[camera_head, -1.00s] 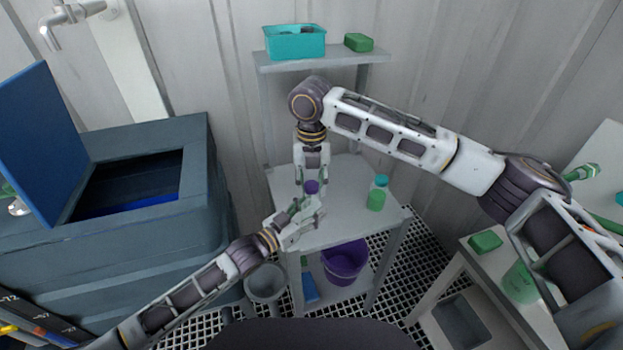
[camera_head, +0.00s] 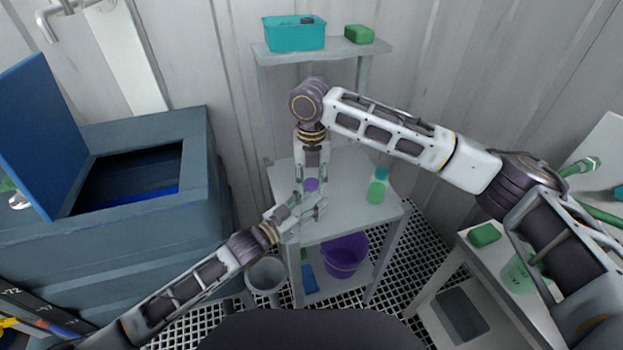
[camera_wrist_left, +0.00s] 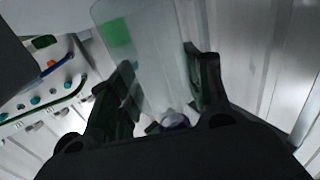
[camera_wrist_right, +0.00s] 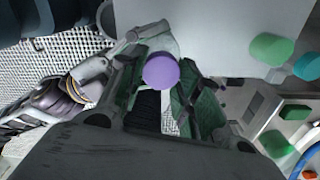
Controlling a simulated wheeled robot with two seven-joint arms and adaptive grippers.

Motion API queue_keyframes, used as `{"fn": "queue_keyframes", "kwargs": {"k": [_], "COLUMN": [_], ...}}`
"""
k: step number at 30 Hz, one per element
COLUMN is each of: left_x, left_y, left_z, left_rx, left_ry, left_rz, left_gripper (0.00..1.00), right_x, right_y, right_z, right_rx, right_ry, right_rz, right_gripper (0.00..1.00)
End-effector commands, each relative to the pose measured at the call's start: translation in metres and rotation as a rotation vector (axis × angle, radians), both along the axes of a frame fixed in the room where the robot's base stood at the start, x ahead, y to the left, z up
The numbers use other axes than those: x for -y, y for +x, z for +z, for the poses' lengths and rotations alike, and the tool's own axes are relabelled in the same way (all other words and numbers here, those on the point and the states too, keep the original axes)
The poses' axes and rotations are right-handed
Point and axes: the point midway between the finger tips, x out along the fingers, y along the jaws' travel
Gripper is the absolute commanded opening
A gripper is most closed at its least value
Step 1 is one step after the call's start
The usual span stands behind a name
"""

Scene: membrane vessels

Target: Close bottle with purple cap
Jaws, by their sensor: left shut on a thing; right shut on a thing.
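The purple cap (camera_head: 311,185) is at the fingertips of my right gripper (camera_head: 311,178), which points down from above over the shelf top. In the right wrist view the round purple cap (camera_wrist_right: 160,71) sits between the two green-padded fingers, which are shut on it. My left gripper (camera_head: 308,205) comes in from the lower left, just below the cap. In the left wrist view it is shut on a clear, see-through bottle (camera_wrist_left: 150,60). A small purple patch shows low between the fingers there. The bottle's mouth is hidden, so I cannot tell whether cap and bottle touch.
A green bottle with a teal cap (camera_head: 377,187) stands to the right on the shelf. A teal bin (camera_head: 294,35) and a green block (camera_head: 358,34) are on the upper shelf. A purple bucket (camera_head: 344,257) sits below. An open blue-lidded chest (camera_head: 60,230) fills the left.

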Motion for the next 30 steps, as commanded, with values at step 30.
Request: {"fn": "queue_keyframes", "kwargs": {"k": [30], "left_x": [0.000], "left_y": [0.000], "left_z": [0.000], "left_rx": [0.000], "left_ry": [0.000], "left_rz": [0.000], "left_gripper": [0.06], "right_x": [0.000], "right_y": [0.000], "right_z": [-0.013], "right_rx": [0.000], "right_ry": [0.000], "right_rz": [0.000], "right_gripper": [0.24]}}
